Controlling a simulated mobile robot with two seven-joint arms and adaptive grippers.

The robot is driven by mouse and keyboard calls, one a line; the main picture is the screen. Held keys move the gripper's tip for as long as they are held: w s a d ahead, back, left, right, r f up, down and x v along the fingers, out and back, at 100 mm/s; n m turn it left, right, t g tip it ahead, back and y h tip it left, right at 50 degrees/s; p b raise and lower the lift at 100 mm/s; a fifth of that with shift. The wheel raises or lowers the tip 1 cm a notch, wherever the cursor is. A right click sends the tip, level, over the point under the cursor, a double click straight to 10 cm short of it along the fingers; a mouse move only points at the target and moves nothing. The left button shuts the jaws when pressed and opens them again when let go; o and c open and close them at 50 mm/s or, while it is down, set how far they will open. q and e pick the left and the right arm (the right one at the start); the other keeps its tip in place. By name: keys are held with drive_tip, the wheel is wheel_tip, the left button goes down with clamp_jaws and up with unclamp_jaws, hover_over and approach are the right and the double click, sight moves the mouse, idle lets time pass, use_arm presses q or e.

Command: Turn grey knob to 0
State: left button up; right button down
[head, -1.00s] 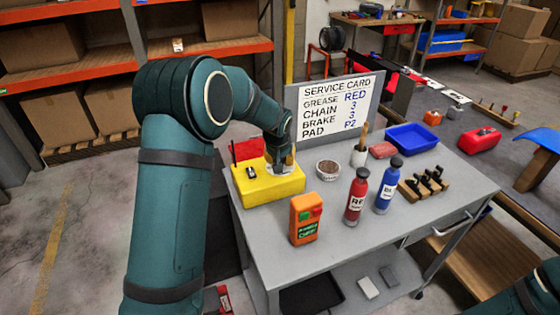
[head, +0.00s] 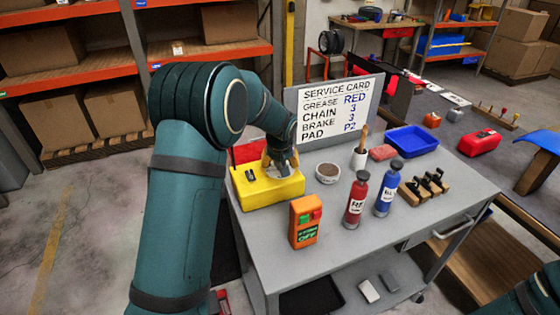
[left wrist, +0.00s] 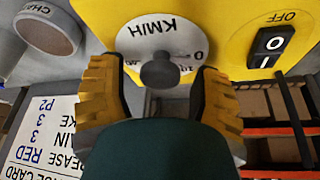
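A yellow box (head: 262,193) stands at the left end of the grey cart top. In the left wrist view, its face carries a white dial (left wrist: 150,38) lettered KM/H with a 0 at the right, and a round grey knob (left wrist: 160,72) at the dial's centre. I cannot read which mark the knob points to. My left gripper (left wrist: 157,85) is open, with one yellow-padded finger on each side of the knob and visible gaps between. In the head view the left gripper (head: 281,166) is over the box and hides the knob. My right gripper is out of view.
A black switch (left wrist: 269,48) marked OFF is beside the dial. An orange device (head: 304,222), a round tin (head: 327,173), red (head: 355,201) and blue (head: 387,190) bottles stand to the right. A service card (head: 335,108) rises behind.

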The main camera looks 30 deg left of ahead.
use_arm(q)
drive_tip(key=shift+r, duration=0.2)
drive_tip(key=shift+r, duration=0.25)
drive_tip(key=v, duration=1.1)
drive_tip(key=shift+s, duration=0.2)
